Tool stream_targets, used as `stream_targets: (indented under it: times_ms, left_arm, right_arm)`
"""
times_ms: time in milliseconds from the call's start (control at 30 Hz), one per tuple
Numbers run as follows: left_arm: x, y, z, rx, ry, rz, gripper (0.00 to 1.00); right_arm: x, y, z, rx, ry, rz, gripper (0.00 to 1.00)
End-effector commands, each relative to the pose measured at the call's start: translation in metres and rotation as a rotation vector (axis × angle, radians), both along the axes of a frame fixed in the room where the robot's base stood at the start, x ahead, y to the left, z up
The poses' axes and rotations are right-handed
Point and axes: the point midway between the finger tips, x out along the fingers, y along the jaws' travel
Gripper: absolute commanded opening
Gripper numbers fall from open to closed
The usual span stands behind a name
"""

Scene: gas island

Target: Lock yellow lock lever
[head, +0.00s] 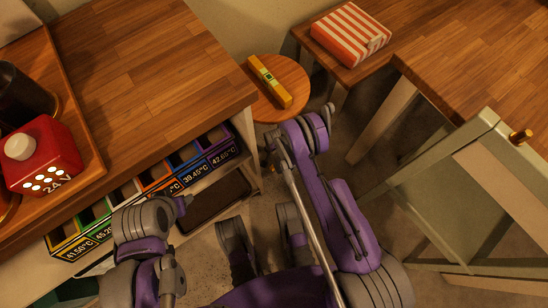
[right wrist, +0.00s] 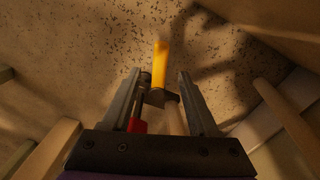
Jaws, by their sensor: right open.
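A yellow lever (right wrist: 161,62) shows in the right wrist view, just ahead of and between the fingertips of my open right gripper (right wrist: 159,78). Its lower end meets a dark block (right wrist: 157,97), with a pale rod (right wrist: 175,118) and a small red part (right wrist: 138,126) nearer the palm. I cannot tell whether the fingers touch the lever. In the head view my right arm reaches up the middle, and its fingers are not clear. My left arm is at the lower left, and its fingers cannot be made out.
A wooden counter (head: 150,55) with labelled bins (head: 155,175) below lies left. A round stool (head: 292,74) bears a yellow spirit level (head: 269,82). A red device (head: 42,155) sits on a tray. A striped box (head: 350,35) is at the back. A greenish frame (head: 430,190) stands right.

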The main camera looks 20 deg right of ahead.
Motion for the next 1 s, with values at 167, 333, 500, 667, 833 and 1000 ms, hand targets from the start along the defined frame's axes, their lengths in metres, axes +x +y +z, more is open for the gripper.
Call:
stream_targets:
  times_ms: [167,333,500,667,833,1000]
  left_arm:
    - [0.002,0.0,-0.008,0.0,0.0,0.0,0.5]
    - [0.002,0.0,-0.011,0.0,-0.001,0.0,0.5]
    - [0.002,0.0,-0.011,0.0,-0.001,0.0,0.5]
    - [0.002,0.0,-0.011,0.0,-0.001,0.0,0.5]
    - [0.002,0.0,-0.011,0.0,-0.001,0.0,0.5]
    - [0.002,0.0,-0.011,0.0,-0.001,0.0,0.5]
  right_arm:
    - [0.0,0.0,-0.031,0.001,-0.001,0.0,0.6]
    - [0.0,0.0,-0.049,0.0,-0.001,0.0,0.6]
    - [0.0,0.0,-0.055,0.001,-0.001,0.0,0.6]
    - [0.0,0.0,-0.054,0.001,-0.001,0.0,0.6]
    - [0.0,0.0,-0.054,0.001,-0.001,0.0,0.35]
    - [0.0,0.0,-0.054,0.0,-0.001,0.0,0.04]
